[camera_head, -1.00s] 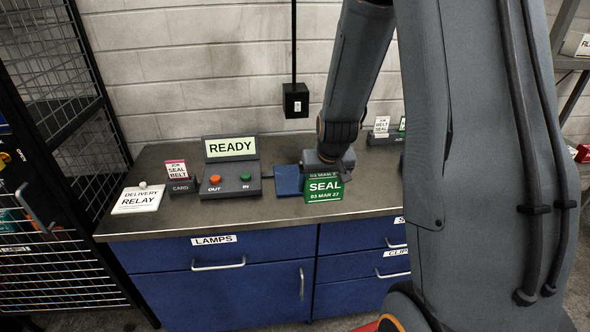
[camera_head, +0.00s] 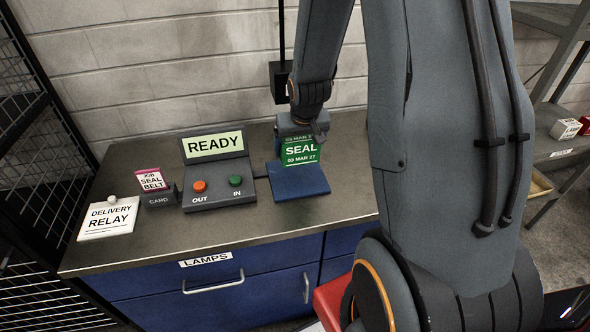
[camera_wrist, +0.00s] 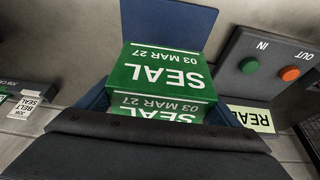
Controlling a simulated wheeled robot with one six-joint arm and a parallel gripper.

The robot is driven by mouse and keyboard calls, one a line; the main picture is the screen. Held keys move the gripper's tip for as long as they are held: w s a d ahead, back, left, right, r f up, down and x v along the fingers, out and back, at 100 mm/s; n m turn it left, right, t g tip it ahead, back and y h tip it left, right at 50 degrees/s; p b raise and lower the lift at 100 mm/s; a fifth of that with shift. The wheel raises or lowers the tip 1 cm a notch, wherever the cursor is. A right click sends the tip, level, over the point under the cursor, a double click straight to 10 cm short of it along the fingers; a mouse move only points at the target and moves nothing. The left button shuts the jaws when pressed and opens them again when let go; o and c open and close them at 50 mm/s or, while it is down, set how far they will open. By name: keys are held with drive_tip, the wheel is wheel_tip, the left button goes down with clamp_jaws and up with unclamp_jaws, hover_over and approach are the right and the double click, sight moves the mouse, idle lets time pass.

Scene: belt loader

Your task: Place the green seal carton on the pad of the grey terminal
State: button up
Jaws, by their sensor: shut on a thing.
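The green seal carton (camera_head: 300,152) reads "SEAL 03 MAR 27". My gripper (camera_head: 300,130) is shut on it, at the back part of the blue pad (camera_head: 301,187). The pad lies on the counter to the right of the grey terminal (camera_head: 217,172), whose screen reads "READY". In the wrist view the carton (camera_wrist: 160,75) fills the middle, with the pad (camera_wrist: 170,25) showing beyond it. I cannot tell whether the carton's underside touches the pad.
The terminal has an orange OUT button (camera_head: 199,186) and a green IN button (camera_head: 235,181). A card holder (camera_head: 160,197) with a "SEAL BELT" card and a white "DELIVERY RELAY" plate (camera_head: 108,217) stand to its left. A black wall box (camera_head: 281,82) is behind. Counter in front is clear.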

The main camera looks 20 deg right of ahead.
drive_tip(key=shift+f, duration=0.75)
wheel_tip(320, 180, down, 8)
drive_tip(key=b, duration=0.7)
drive_tip(key=shift+r, duration=0.2)
drive_tip(key=shift+f, duration=0.15)
drive_tip(key=o, duration=1)
